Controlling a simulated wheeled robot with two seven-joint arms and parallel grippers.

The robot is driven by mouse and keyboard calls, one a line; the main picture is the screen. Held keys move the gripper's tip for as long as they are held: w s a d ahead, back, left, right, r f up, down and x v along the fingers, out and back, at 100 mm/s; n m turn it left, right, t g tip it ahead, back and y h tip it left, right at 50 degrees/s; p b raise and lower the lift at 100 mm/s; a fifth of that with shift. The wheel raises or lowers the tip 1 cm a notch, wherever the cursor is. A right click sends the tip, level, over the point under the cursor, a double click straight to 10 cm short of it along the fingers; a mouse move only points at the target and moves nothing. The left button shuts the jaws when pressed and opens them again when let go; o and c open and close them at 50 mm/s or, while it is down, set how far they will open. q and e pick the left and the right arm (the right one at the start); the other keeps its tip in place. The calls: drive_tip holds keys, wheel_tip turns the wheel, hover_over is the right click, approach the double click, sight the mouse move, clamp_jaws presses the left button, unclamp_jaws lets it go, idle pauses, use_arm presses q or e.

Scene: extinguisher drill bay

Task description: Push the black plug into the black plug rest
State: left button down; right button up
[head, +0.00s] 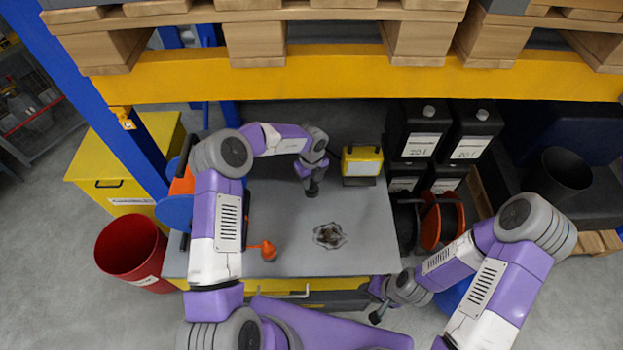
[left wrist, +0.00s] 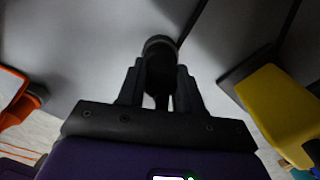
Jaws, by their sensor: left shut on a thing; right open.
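My left gripper (head: 312,191) points down at the back middle of the grey table. In the left wrist view its fingers (left wrist: 160,85) are shut on a dark, rounded piece (left wrist: 159,50), which looks like the black plug. The piece's lower end is hidden by the fingers. I cannot make out the black plug rest apart from this dark shape, nor tell whether the plug touches it. My right gripper (head: 376,317) is open and empty, in front of the table's front edge.
A yellow work lamp (head: 362,162) stands right of my left gripper. A dark scorched patch (head: 330,236) and an orange cone-shaped piece (head: 268,251) are nearer the front of the grey table (head: 365,215). Black canisters (head: 417,130) stand right. A yellow shelf beam (head: 330,78) crosses behind.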

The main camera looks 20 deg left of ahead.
use_arm(q)
drive_tip(key=shift+f, duration=0.85)
idle(0.5)
drive_tip(key=c, duration=0.7)
unclamp_jaws()
drive_tip(key=shift+o, duration=0.2)
drive_tip(key=shift+r+p, duration=4.2)
drive_tip(key=shift+r, duration=0.35)
